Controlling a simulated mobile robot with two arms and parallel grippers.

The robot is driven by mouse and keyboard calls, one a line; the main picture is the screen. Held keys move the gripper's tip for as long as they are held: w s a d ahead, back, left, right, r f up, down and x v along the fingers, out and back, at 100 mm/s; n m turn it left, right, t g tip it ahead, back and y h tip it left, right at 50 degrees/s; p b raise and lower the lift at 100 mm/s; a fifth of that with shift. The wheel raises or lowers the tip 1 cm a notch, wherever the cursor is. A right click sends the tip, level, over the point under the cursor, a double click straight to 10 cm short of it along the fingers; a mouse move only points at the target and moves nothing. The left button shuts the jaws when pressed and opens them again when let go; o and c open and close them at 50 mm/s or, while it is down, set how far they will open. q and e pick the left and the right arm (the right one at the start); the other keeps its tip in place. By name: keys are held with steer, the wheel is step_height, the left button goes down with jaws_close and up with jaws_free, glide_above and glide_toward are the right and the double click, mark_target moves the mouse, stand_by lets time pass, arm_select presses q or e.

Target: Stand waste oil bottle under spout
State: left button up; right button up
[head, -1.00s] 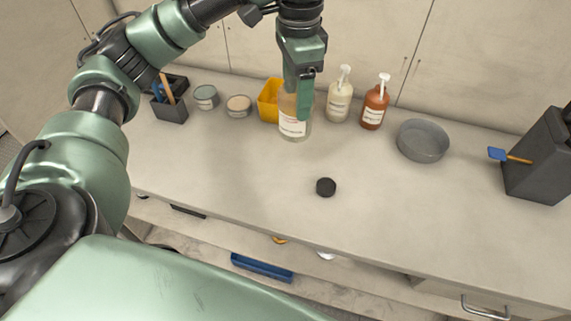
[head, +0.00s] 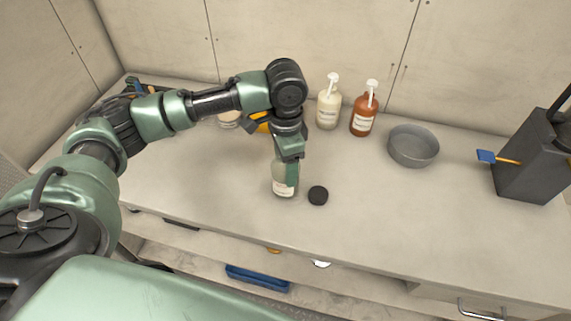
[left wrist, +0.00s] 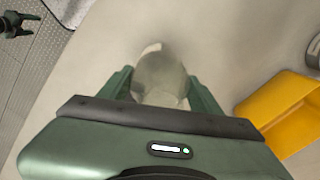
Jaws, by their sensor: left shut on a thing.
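The waste oil bottle (head: 285,181) is pale and see-through with a white label. My left gripper (head: 287,153) is shut on its upper part. The bottle is upright, low over the counter; whether it touches is unclear. In the left wrist view the bottle (left wrist: 160,77) sits between both fingers. A dark grey tank (head: 532,158) stands at the right, with a blue-tipped brass-coloured fitting (head: 498,158) on its left side that looks like the spout. My right gripper (left wrist: 24,23) shows small at the upper left of the left wrist view, its fingers apart and empty.
A black round cap (head: 318,195) lies right beside the bottle. A grey round pan (head: 413,147) sits between the bottle and the tank. Cream (head: 328,106) and brown (head: 363,117) pump bottles stand at the back. The front right counter is clear.

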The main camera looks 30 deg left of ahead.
arm_select(q)
steer(key=shift+f, duration=0.3)
steer(key=o, duration=1.4)
steer(key=shift+f, duration=0.1)
